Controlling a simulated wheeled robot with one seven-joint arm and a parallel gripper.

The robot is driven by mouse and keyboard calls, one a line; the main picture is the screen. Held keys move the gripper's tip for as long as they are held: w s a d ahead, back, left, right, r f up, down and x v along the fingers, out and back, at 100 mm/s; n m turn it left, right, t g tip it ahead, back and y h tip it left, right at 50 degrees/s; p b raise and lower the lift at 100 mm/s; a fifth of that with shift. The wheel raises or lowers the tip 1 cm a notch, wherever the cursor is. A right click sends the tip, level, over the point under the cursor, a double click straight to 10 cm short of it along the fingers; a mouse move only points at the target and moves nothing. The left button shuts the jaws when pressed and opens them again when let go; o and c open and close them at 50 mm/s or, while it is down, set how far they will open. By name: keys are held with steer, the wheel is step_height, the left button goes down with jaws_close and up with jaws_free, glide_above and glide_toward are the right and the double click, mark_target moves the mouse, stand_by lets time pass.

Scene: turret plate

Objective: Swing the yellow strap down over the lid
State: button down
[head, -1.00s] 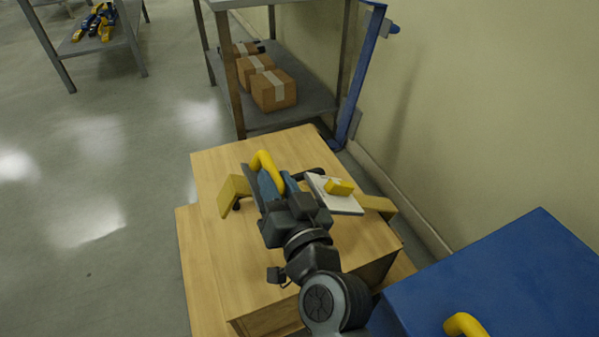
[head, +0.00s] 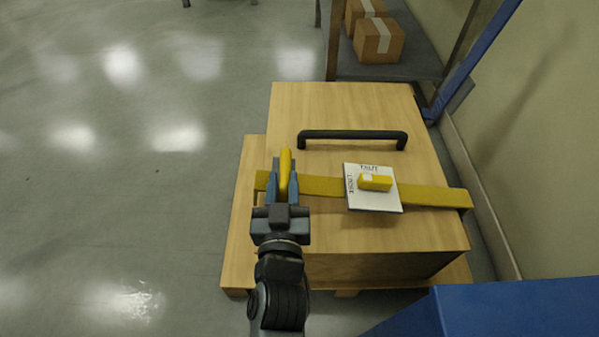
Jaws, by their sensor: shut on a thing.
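The yellow strap (head: 430,196) lies across the lid (head: 345,105) of a wooden crate, from the left edge to past the right edge. It looks flat on the lid. My gripper (head: 286,185) is over the strap's left part, shut on an upright yellow grip (head: 285,161). The jaws hide the grip's lower part and some of the strap. A white plate (head: 385,202) marked TAUT at its far edge and LOOSE at its left sits on the strap.
A black handle (head: 352,134) stands on the lid beyond the strap. A blue surface (head: 520,305) is close at the lower right. A shelf with cardboard boxes (head: 378,40) stands behind, and a wall is at right. Floor at left is clear.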

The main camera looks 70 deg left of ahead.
steer(key=shift+n, duration=0.7)
steer(key=f, duration=0.6)
steer(key=shift+s+a+f+b, duration=0.1)
steer(key=shift+s+f+b, duration=0.1)
steer(key=shift+s+b, duration=0.2)
steer(key=shift+s+f, duration=0.25)
steer(key=shift+f, duration=0.35)
steer(key=c, duration=1)
jaws_free()
steer(key=shift+o, duration=0.2)
steer(key=shift+s+r, duration=0.1)
steer(key=shift+s, duration=0.05)
steer(key=shift+s, duration=0.1)
steer(key=shift+s+d+b, duration=0.3)
steer(key=shift+s+d, duration=0.05)
steer(key=shift+d, duration=0.15)
steer(key=p+v, duration=0.1)
steer(key=v, duration=0.4)
steer(key=shift+d+r+p, duration=0.1)
steer(key=shift+d+p, duration=0.25)
steer(key=shift+p, duration=0.05)
steer(key=shift+d, duration=0.4)
